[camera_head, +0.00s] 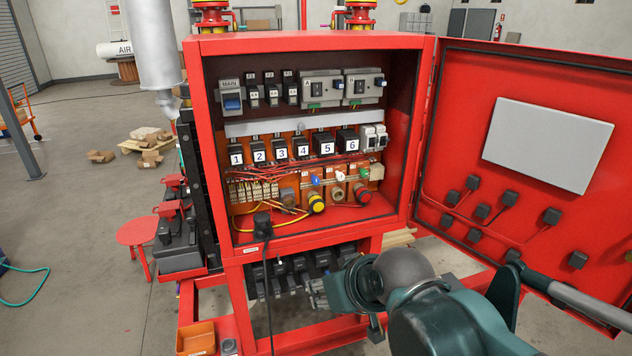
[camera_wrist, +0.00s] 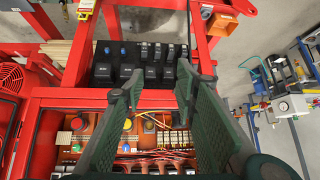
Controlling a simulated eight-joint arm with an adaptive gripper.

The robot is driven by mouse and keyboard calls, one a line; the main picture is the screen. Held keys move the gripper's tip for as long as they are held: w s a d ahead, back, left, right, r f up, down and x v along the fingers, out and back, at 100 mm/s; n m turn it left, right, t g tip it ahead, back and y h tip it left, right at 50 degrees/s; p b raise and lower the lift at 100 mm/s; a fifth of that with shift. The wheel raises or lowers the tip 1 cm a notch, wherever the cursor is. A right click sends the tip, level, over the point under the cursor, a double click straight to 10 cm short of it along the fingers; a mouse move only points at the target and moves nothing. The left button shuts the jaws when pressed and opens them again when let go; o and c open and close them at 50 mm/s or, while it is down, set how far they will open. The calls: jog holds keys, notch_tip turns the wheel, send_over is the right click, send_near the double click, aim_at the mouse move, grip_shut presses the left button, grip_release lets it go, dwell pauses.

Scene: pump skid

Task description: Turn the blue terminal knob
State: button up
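The blue terminal knob (camera_head: 315,181) is a small blue piece on the orange panel low inside the open red cabinet. It sits just above a yellow button. In the wrist view, which is turned upside down, the blue knob (camera_wrist: 126,148) shows beyond and between my fingers, low in the picture. My gripper (camera_wrist: 160,75) has its two green fingers spread apart with nothing between them. It is apart from the knob. In the head view my arm is in front of the cabinet's lower right, and the fingers are mostly hidden behind my wrist.
The yellow button (camera_head: 316,203) and red button (camera_head: 363,196) stick out near the knob. Numbered breakers (camera_head: 303,147) sit above. The cabinet's open door (camera_head: 540,90) stands to the right. A black plug (camera_head: 262,224) with its cable hangs over the front lip.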

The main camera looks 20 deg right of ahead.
jog(key=w+a+r+n+t+y+p, duration=0.15)
jog(key=w+a+r, duration=0.25)
jog(key=w, duration=0.4)
jog(key=t+h+p, duration=0.3)
jog(key=t, duration=0.6)
send_near(316, 182)
jog(key=w, duration=0.3)
jog(key=shift+s+r+m+g, duration=0.15)
jog(key=shift+m+g, duration=0.1)
jog(key=shift+m, duration=0.3)
jog(key=shift+w+d, duration=0.15)
jog(key=shift+w, duration=3.75)
jog(key=shift+c, duration=0.5)
jog(key=c, duration=0.8)
